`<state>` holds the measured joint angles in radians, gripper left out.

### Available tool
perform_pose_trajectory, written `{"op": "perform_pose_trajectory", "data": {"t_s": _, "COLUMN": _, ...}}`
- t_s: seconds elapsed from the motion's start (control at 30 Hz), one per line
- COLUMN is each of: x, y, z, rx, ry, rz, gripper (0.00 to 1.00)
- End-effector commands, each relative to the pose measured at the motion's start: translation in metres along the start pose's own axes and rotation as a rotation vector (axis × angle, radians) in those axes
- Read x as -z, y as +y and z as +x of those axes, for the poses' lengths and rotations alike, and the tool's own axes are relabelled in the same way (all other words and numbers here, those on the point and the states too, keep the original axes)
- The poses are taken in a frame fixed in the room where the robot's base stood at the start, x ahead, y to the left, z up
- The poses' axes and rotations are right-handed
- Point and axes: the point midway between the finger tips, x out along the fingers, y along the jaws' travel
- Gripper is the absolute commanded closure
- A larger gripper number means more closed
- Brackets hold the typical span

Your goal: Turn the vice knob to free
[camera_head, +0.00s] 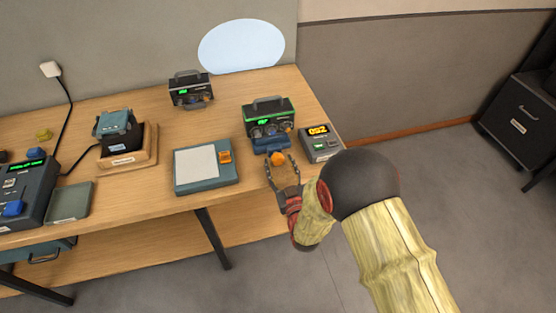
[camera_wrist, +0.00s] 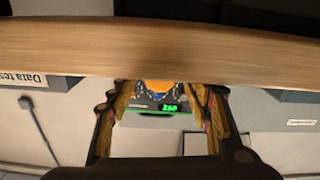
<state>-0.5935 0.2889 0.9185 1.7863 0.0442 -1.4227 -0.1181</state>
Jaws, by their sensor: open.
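The vice (camera_head: 272,143) is a blue block at the table's front right, below a black and green device (camera_head: 268,118). Its orange knob (camera_head: 279,157) faces the front edge. My gripper (camera_head: 282,165) is open at the front edge, its fingers pointing at the knob. The knob's pointer and markings are too small to read.
A grey box with an orange display (camera_head: 319,142) stands close to the right of the vice. A blue-grey pad with an orange block (camera_head: 206,166) lies to the left. Another black device (camera_head: 190,90) stands further back. The wooden table (camera_head: 150,190) ends just below the vice.

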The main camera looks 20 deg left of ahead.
Motion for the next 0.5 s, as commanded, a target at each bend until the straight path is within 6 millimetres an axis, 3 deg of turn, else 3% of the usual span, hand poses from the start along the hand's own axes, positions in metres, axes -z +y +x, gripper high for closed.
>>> {"op": "perform_pose_trajectory", "data": {"t_s": 0.3, "x": 0.0, "y": 0.0, "z": -0.065, "rx": 0.001, "ry": -0.001, "rz": 0.0, "gripper": 0.5}}
{"op": "perform_pose_trajectory", "data": {"t_s": 0.5, "x": 0.0, "y": -0.001, "z": -0.088, "rx": 0.001, "ry": -0.001, "rz": 0.0, "gripper": 0.5}}
